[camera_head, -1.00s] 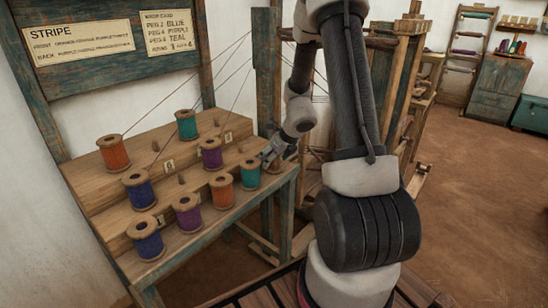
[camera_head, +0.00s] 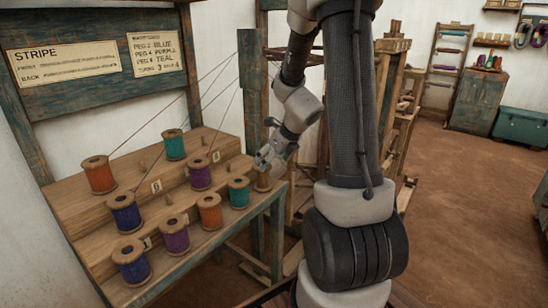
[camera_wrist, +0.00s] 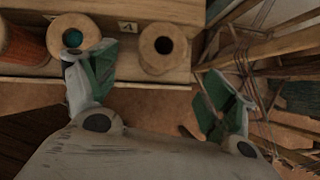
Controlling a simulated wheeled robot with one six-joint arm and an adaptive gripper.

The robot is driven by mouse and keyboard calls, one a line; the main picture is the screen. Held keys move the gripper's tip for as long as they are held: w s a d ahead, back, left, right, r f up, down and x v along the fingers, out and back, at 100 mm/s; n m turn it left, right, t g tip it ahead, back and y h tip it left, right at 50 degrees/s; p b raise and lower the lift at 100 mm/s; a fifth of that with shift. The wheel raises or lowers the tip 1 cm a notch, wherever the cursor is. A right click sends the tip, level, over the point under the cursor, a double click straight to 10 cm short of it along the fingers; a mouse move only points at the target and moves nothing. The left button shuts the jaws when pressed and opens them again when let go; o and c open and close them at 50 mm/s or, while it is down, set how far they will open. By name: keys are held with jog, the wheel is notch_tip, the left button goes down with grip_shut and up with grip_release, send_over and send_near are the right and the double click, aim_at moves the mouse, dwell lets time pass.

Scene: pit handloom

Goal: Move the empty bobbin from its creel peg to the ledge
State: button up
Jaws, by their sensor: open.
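The empty bobbin (camera_head: 264,182) is bare wood and stands upright at the right end of the creel's (camera_head: 150,262) front row, beside a teal bobbin (camera_head: 238,192). In the wrist view the empty bobbin (camera_wrist: 163,66) shows from above, its dark centre hole visible. My gripper (camera_head: 265,157) is just above it in the head view. In the wrist view my gripper (camera_wrist: 146,78) is open and empty: the left finger overlaps the teal bobbin (camera_wrist: 72,37), and the right finger is over the gap right of the creel. I cannot tell which surface is the ledge.
Several thread-wound bobbins stand on the stepped creel, including an orange one (camera_wrist: 22,45) left of the teal. Threads run up from the creel to a post (camera_head: 249,100). The wooden loom frame (camera_head: 392,100) is close on the right. Open floor (camera_head: 455,205) lies farther right.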

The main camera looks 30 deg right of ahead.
jog(key=s+a+r+n+g+y, duration=0.1)
jog(key=s+a+r+n, duration=0.95)
jog(key=n, duration=0.65)
jog(key=s+d+r+n+h, duration=0.1)
jog(key=s+r+n, duration=0.2)
jog(key=s+n, duration=0.4)
jog(key=s+d+r+n+g+h, duration=0.1)
jog(key=s+r+n, duration=0.2)
jog(key=s+n, duration=0.5)
jog(key=shift+d+r+n, duration=0.2)
jog(key=shift+r+n, duration=0.15)
jog(key=shift+n, duration=0.75)
